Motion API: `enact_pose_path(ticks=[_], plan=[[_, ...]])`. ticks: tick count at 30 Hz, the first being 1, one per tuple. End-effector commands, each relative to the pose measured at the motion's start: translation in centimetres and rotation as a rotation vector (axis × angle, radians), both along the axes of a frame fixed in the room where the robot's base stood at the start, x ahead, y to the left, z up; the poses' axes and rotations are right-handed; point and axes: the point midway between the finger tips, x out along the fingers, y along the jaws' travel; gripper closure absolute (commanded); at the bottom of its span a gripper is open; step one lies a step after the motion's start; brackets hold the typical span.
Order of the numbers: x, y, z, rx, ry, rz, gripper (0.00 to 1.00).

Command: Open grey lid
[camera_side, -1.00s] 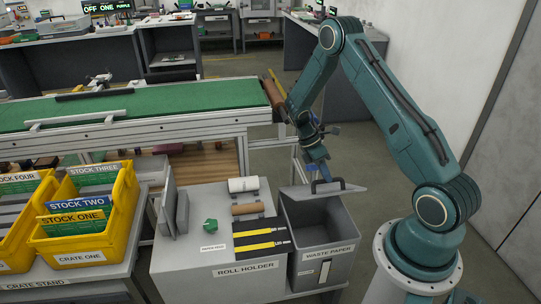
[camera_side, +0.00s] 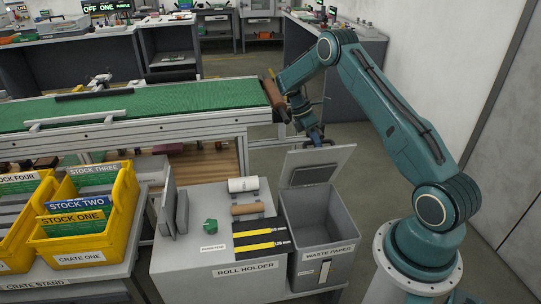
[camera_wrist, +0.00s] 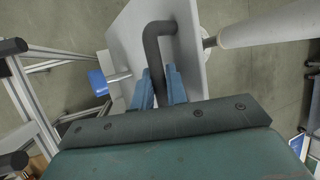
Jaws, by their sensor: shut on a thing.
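The grey lid (camera_side: 318,165) belongs to the waste paper bin (camera_side: 327,250) and stands raised at the bin's back edge, leaving the bin's mouth open. Its inner side faces the side camera. My gripper (camera_side: 318,138) is at the lid's top edge, behind it. In the wrist view, the blue fingers (camera_wrist: 160,88) are shut on the dark lid handle (camera_wrist: 152,50), which is bent and fixed to the lid's grey outer face (camera_wrist: 125,35). The side view hides most of the handle behind the lid.
The roll holder (camera_side: 215,255) stands left of the bin, with a white roll (camera_side: 243,184), a brown roll (camera_side: 246,209) and a green crumpled piece (camera_side: 210,226). The green conveyor (camera_side: 180,105) runs behind. Yellow crates (camera_side: 120,215) stand at the left.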

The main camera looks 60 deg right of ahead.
Motion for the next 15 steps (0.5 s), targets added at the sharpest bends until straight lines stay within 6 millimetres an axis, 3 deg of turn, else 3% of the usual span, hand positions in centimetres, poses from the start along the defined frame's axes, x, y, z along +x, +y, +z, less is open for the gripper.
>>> enact_pose_path(ticks=[15], plan=[[2.2, -1.6, 0.0, 0.009, 0.003, 0.023, 1.0]])
